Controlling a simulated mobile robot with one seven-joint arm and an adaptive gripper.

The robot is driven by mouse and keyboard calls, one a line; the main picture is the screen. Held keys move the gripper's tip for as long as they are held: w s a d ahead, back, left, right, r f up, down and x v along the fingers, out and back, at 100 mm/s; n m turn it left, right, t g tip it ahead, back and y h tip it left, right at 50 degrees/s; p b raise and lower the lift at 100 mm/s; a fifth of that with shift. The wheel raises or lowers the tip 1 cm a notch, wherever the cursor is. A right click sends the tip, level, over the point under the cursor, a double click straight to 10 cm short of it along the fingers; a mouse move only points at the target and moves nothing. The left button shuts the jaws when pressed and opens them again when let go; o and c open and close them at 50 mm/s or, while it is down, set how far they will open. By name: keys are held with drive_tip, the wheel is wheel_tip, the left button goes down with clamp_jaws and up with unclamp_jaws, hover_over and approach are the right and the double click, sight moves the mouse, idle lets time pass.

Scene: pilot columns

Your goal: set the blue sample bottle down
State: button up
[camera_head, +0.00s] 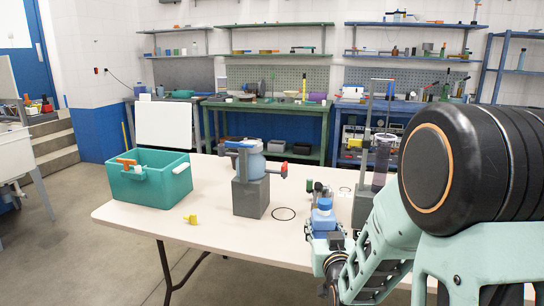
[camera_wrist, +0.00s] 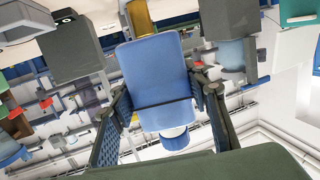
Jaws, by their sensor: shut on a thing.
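The blue sample bottle (camera_head: 323,218) has a darker blue cap and stands about upright in the head view, at the front right part of the white table (camera_head: 240,243). My gripper (camera_head: 322,236) is shut on it. In the wrist view the bottle (camera_wrist: 155,75) fills the middle between the two dark fingers of my gripper (camera_wrist: 160,108), with its white neck and blue cap at the lower end of the picture. My gripper hides part of its lower body in the head view. I cannot tell whether its base touches anything.
A teal bin (camera_head: 150,190) stands at the table's left. A grey block (camera_head: 250,198) bears a blue-and-grey device. A black ring (camera_head: 284,213) and a yellow piece (camera_head: 190,219) lie nearby. A grey stand (camera_head: 362,206) is close behind my arm. The front-left table is mostly clear.

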wheel_tip(320, 180, up, 28)
drive_tip(key=p, duration=2.7)
